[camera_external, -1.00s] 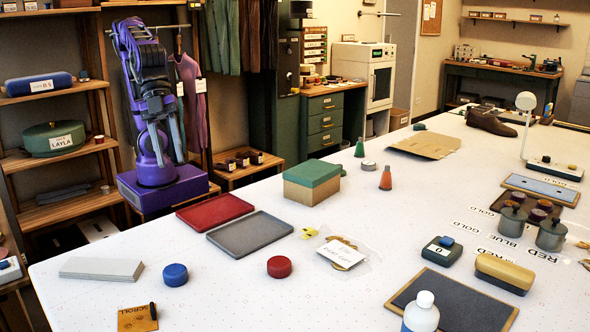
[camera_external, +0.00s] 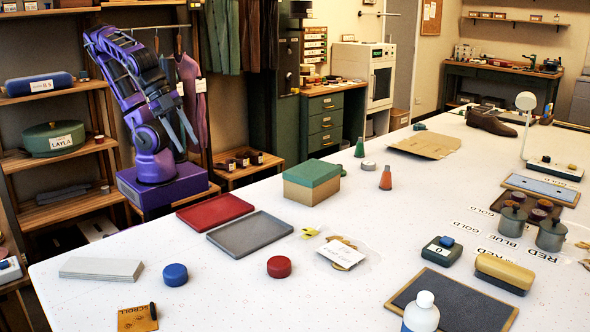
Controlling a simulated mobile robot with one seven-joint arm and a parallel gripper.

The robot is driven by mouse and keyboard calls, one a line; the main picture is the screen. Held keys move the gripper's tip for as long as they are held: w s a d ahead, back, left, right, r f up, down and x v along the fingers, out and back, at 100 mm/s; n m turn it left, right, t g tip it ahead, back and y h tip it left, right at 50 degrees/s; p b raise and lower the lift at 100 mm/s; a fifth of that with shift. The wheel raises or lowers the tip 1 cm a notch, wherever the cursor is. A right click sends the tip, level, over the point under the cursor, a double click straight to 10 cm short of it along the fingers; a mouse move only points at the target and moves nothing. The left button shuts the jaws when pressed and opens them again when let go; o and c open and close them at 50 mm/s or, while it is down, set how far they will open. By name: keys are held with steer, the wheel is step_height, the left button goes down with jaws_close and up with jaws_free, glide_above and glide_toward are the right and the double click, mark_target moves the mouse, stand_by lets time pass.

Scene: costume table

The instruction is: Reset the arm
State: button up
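My purple arm stands on its purple base at the left, beside the table's far left edge. My gripper (camera_external: 188,143) hangs in front of the arm, tilted down and to the right. Its two grey fingers are apart with nothing between them. It is clear of the white table (camera_external: 130,225) and touches no object. The arm's upper links lean to the left, with the elbow high near the shelf.
A red tray (camera_external: 215,211) and a grey tray (camera_external: 250,232) lie nearest my base. A green-lidded box (camera_external: 312,182) stands right of them. A wooden shelf (camera_external: 60,155) is close on the left. Hanging garments (camera_external: 191,95) are behind the arm. Air above the table is free.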

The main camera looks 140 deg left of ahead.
steer(key=s+a+f+n+h, duration=0.1)
steer(key=s+a, duration=0.4)
steer(key=s, duration=0.6)
steer(key=shift+a+f+n+h+p, duration=0.15)
steer(key=shift+a+n+h+p, duration=0.4)
steer(key=shift+n, duration=0.75)
